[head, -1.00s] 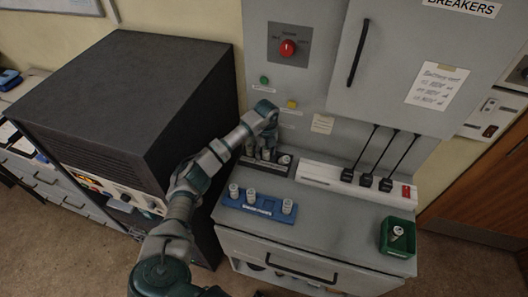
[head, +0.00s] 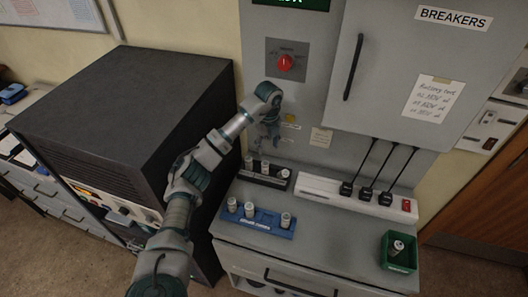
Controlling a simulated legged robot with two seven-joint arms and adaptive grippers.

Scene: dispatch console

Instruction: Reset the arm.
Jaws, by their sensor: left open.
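My left arm reaches up from the bottom left, and its left gripper (head: 268,142) points down in front of the grey cabinet's lower panel. The gripper is open, with nothing visible between its fingers. It is just above a black rack (head: 258,178) that holds several pale cylinders (head: 265,168). The wrist covers part of the panel, and the green button seen there earlier is hidden. My right gripper is not in view.
A blue rack (head: 258,222) with pale cylinders stands in front of the black one. A green bin (head: 399,266) holding a cylinder is at right. A white power strip (head: 325,190) with plugs lies behind. A dark cabinet (head: 115,120) stands left. The counter's middle is clear.

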